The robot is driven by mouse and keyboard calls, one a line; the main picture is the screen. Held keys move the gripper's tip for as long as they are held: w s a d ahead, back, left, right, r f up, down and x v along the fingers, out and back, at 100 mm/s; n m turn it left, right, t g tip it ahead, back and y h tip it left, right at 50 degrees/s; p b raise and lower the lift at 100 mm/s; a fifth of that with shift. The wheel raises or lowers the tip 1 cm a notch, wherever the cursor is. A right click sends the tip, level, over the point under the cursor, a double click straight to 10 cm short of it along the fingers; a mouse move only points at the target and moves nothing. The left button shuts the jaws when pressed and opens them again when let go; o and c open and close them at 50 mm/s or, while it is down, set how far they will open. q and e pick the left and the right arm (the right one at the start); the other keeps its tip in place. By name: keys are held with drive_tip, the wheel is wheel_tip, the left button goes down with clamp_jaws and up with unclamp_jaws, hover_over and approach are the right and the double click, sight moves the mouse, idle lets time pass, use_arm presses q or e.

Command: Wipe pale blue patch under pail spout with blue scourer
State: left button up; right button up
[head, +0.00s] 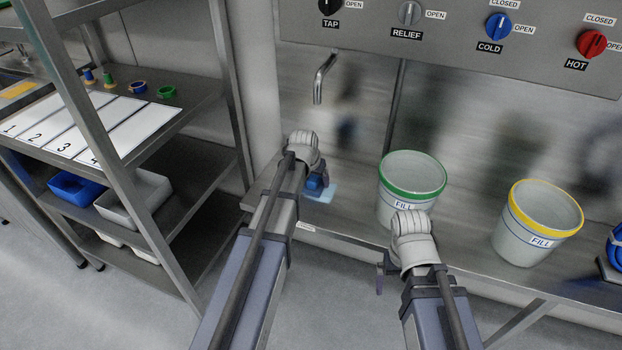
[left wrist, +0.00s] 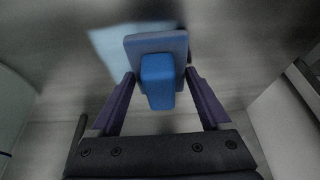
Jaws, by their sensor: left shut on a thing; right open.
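The blue scourer (head: 316,182) is in my left gripper (head: 313,178), low over the steel bench below the bent metal spout (head: 322,80). In the left wrist view my left gripper (left wrist: 162,83) is shut on the block-shaped grip of the scourer (left wrist: 157,80), with its flat pad beyond the fingertips. The pale blue patch (head: 327,194) shows beside and partly behind the scourer; it also shows in the left wrist view (left wrist: 108,45). I cannot tell whether the pad touches the bench. My right gripper (head: 382,270) is open, near the bench's front edge, partly hidden by its wrist.
A green-rimmed pail (head: 395,208) and a yellow-rimmed pail (head: 512,240) stand to the right on the bench. A blue object (head: 616,243) is at the far right. A panel (head: 450,30) with knobs is above. A shelf rack (head: 190,240) with bins stands left.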

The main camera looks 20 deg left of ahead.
sight(320, 188)
use_arm(q)
drive_tip(key=shift+s+d+f, duration=0.1)
drive_tip(key=shift+d+f, duration=0.05)
drive_tip(key=shift+d, duration=1.3)
drive_tip(key=shift+d, duration=0.1)
drive_tip(key=shift+d, duration=1.85)
drive_tip(key=shift+s, duration=0.15)
drive_tip(key=shift+s, duration=1)
drive_tip(key=shift+w+a, duration=0.15)
drive_tip(key=shift+a, duration=1.95)
drive_tip(key=shift+a, duration=0.15)
drive_tip(key=shift+a, duration=1.85)
